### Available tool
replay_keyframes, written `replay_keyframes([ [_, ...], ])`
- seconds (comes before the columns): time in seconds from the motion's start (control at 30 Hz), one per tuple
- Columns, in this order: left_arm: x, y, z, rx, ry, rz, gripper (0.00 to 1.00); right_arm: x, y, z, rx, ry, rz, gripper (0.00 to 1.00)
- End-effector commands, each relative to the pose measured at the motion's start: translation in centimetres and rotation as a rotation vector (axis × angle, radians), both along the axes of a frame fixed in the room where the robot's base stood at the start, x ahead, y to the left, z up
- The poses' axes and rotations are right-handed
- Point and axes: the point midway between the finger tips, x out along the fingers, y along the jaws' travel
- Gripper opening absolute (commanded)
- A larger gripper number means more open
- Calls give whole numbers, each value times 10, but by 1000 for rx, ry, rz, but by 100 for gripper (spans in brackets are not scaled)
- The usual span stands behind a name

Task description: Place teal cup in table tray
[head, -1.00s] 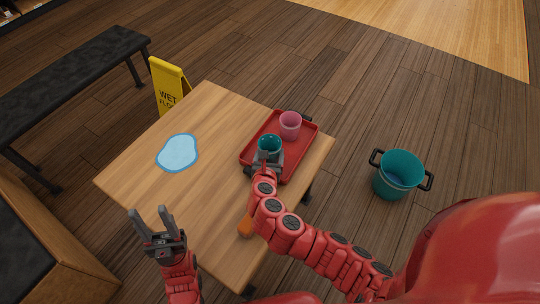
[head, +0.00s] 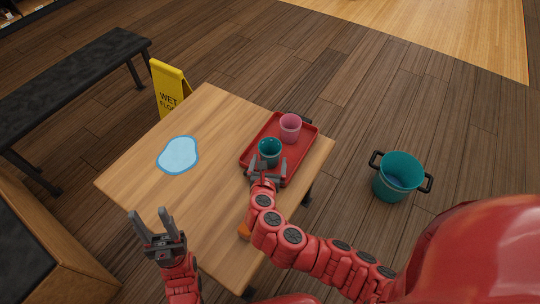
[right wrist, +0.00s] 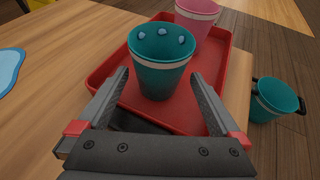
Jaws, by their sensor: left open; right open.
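The teal cup (head: 269,148) stands upright in the red tray (head: 301,157) on the wooden table. In the right wrist view the teal cup (right wrist: 160,62) shows a white band near its rim and stands on the bare red tray floor (right wrist: 193,118). My right gripper (head: 267,168) is open just in front of the cup; in the right wrist view its fingers (right wrist: 166,82) are spread apart, clear of the cup's sides. My left gripper (head: 153,223) is open and empty above the table's near left edge.
A pink cup (head: 290,127) stands in the tray behind the teal cup. A blue puddle shape (head: 178,154) lies on the table's left. A teal bucket (head: 399,177) stands on the floor to the right.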

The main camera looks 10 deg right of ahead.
Motion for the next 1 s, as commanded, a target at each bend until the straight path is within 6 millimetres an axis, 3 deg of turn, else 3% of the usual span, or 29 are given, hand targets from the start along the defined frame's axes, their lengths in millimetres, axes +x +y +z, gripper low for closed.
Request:
replay_keyframes([
  [0.2, 0, 0, 8, 0, 0, 0, 50, -44, 17, 21, -2, -1, 7, 100],
  [0.4, 0, 0, 10, 0, 0, 0, 50, -69, 26, 32, 0, -2, 3, 100],
  [1.0, 0, 0, 11, 0, 0, 0, 50, -75, 26, 34, 0, -1, -1, 100],
])
